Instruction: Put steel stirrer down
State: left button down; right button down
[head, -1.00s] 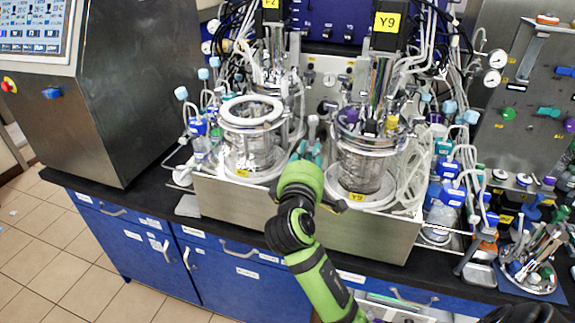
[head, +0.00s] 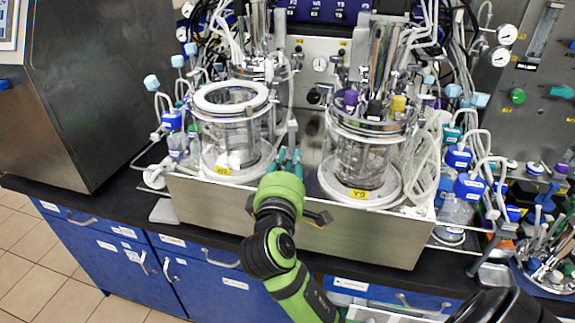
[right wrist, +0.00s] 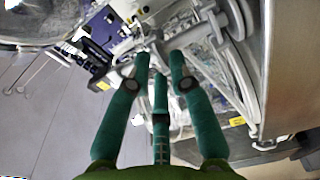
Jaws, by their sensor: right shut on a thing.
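My right gripper (head: 288,157) is low in front of the tray, between the two glass vessels, with its teal fingers pointing up and away. In the right wrist view its fingers (right wrist: 160,65) close in on a grey metal piece, which looks like the steel stirrer (right wrist: 157,44). In the head view a thin grey upright part (head: 292,132) shows just above the fingertips; its lower end is hidden by them. The left vessel (head: 232,125) has a white ring on its open-looking top. The right vessel (head: 360,150) carries a crowded metal lid. My left gripper is not in view.
A steel tray (head: 350,238) holds both vessels on the black bench (head: 125,195). Tubes and blue-capped bottles (head: 468,188) crowd the right side. A steel cabinet (head: 90,90) stands at the left. Bare bench shows between the cabinet and the tray.

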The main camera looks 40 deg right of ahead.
jog(key=shift+s+a+r, duration=0.1)
jog(key=shift+s+a, duration=0.1)
jog(key=shift+s, duration=0.1)
jog(key=c, duration=1.3)
grip_release()
jog(key=shift+c, duration=0.2)
jog(key=shift+o, duration=1.1)
jog(key=shift+f, duration=0.2)
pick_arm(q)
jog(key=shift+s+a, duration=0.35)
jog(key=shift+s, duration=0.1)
